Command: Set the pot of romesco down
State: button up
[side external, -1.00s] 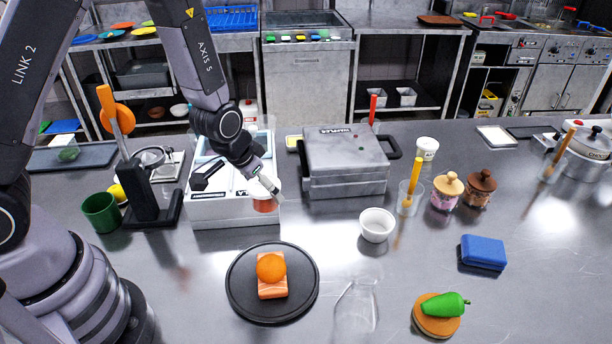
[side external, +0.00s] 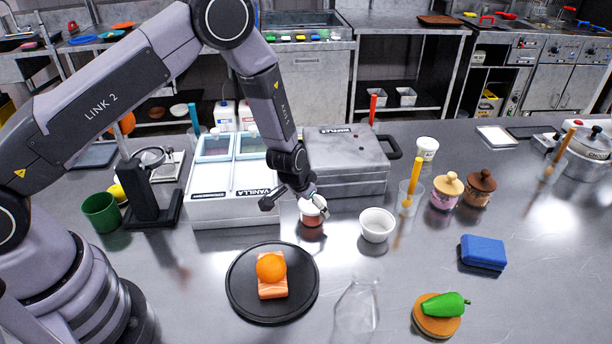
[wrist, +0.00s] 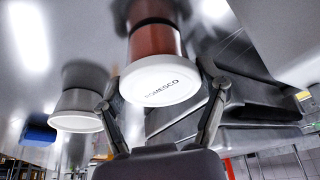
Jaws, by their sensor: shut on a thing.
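The pot of romesco (side external: 312,220) has a reddish body and a white lid, and stands upright in front of the white box's right corner. In the wrist view the lid of the pot (wrist: 162,84) reads ROMESCO. My gripper (side external: 313,206) is shut on the pot. Its fingers lie on both sides of the lid and body in the wrist view (wrist: 159,74). The pot is at or very near the steel counter (side external: 210,262); I cannot tell whether its base touches.
A white bowl (side external: 377,226) stands just right of the pot. The white box (side external: 225,212) labelled VANILLA and the waffle iron (side external: 345,165) are behind. A black plate (side external: 240,300) with salmon and an orange ball is in front. A clear bottle (side external: 358,312) stands at the front.

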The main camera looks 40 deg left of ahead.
jog(key=shift+f, duration=0.15)
jog(key=o, duration=1.2)
